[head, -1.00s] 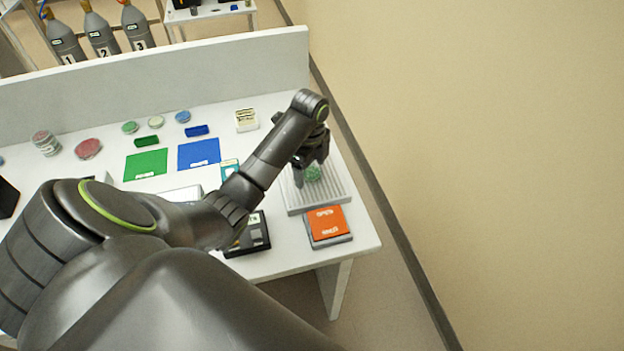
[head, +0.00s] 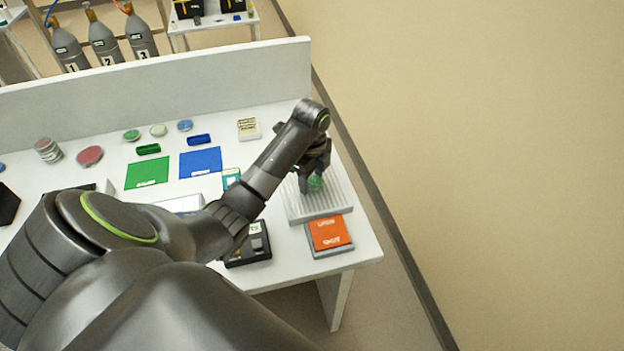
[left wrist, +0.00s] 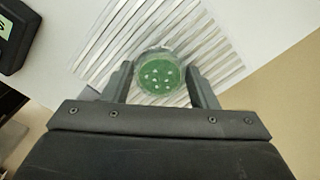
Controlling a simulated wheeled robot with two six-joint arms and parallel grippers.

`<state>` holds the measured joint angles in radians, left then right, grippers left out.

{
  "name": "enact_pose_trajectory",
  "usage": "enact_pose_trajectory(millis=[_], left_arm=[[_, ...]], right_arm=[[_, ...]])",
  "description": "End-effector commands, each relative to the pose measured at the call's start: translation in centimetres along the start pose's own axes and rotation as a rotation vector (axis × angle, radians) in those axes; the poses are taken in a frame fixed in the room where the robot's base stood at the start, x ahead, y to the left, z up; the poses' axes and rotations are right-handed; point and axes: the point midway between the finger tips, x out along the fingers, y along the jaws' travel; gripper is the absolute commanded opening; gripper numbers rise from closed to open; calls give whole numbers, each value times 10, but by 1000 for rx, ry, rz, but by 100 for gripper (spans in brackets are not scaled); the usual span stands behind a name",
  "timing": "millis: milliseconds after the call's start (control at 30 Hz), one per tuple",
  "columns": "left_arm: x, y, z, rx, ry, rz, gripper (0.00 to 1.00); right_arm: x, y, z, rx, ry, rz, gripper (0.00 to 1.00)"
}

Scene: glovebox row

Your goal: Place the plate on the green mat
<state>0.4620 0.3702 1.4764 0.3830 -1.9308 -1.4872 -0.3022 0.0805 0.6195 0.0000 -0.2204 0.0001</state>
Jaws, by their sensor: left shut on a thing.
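A round green plate with pale spots (left wrist: 160,76) is between the fingers of my left gripper (left wrist: 162,88) in the left wrist view, and the gripper is shut on it. In the head view the plate (head: 315,183) shows just below my left gripper (head: 314,178), over the ribbed white rack (head: 323,204). I cannot tell whether the plate touches the rack. The green mat (head: 148,172) lies flat on the white bench, left of the blue mat (head: 201,162), with nothing on it. My right gripper is not in view.
Several round dishes, one of them red (head: 90,156), lie along the back of the bench. A green block (head: 148,149) and a blue block (head: 199,139) sit behind the mats. An orange pad (head: 328,232) and a black box (head: 249,246) are near the front edge.

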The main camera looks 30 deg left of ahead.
Motion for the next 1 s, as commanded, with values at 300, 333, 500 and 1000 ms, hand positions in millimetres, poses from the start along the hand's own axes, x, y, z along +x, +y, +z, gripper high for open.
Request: enact_pose_trajectory(millis=[300,333,500,1000], left_arm=[[-42,0,0,0,-1,-2,27],[-47,0,0,0,-1,-1,27],[-71,0,0,0,0,-1,27],[-98,0,0,4,0,-1,27]], right_arm=[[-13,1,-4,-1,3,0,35],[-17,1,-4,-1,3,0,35],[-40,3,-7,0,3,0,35],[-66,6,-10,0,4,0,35]])
